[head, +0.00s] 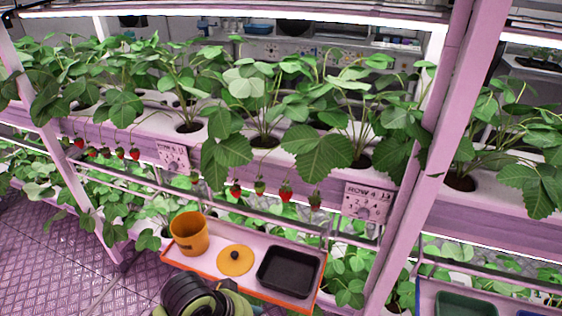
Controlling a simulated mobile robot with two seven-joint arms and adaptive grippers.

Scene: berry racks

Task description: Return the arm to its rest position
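A part of my own arm (188,296), black and ribbed with olive-green pieces, shows at the bottom edge, in front of the tray's lower left side. I cannot tell which arm it belongs to. No gripper fingers show in the head view, so neither gripper can be placed. An orange-rimmed tray (255,287) hangs at the front of the rack. On it are an orange cup (189,236), a round yellow-orange lid (235,261) with a dark knob, and a black rectangular tub (288,273) that looks empty.
Strawberry plants grow in pink racks; red berries (286,192) hang over the front, above the tray. A pink upright post (425,150) stands right of the tray. A second tray with a green tub (466,304) is at the lower right. Bare floor (50,250) lies at left.

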